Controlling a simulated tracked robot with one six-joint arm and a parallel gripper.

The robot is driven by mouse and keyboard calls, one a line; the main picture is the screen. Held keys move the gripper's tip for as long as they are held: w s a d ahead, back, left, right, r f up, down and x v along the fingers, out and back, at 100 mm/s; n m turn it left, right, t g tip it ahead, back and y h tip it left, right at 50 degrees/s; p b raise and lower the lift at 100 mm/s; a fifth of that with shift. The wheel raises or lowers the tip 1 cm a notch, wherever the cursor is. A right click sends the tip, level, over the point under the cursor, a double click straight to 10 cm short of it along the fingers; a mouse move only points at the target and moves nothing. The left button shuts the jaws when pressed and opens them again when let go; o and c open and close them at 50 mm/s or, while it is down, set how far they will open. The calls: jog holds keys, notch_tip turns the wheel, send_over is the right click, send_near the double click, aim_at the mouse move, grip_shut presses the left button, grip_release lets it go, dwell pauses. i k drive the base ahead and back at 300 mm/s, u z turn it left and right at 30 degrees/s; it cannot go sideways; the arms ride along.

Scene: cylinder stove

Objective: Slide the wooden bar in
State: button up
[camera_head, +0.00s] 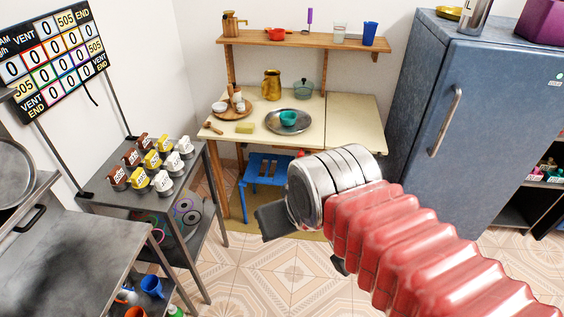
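A small brown wooden piece (213,128) lies at the left front of the cream table (350,128), with its end at the table edge. It is too small to tell whether this is the wooden bar; no other loose bar is clear in view. My gripper (275,221) hangs over the floor in front of the table, apart from it. A dark finger part points to the lower left, and my wrist and red arm sleeve hide the rest. I see nothing held in it, but its opening is not clear.
A blue stool (266,170) stands under the table. The table holds a round tray (301,127), a brass pot (271,85) and a yellow block (245,128). A metal rack (128,203) with labelled pieces stands at left, a blue fridge (480,100) at right. Tiled floor (262,275) lies between.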

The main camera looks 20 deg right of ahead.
aim_at(301, 153)
jog(key=u, duration=0.1)
jog(key=i, duration=1)
jog(key=u, duration=0.05)
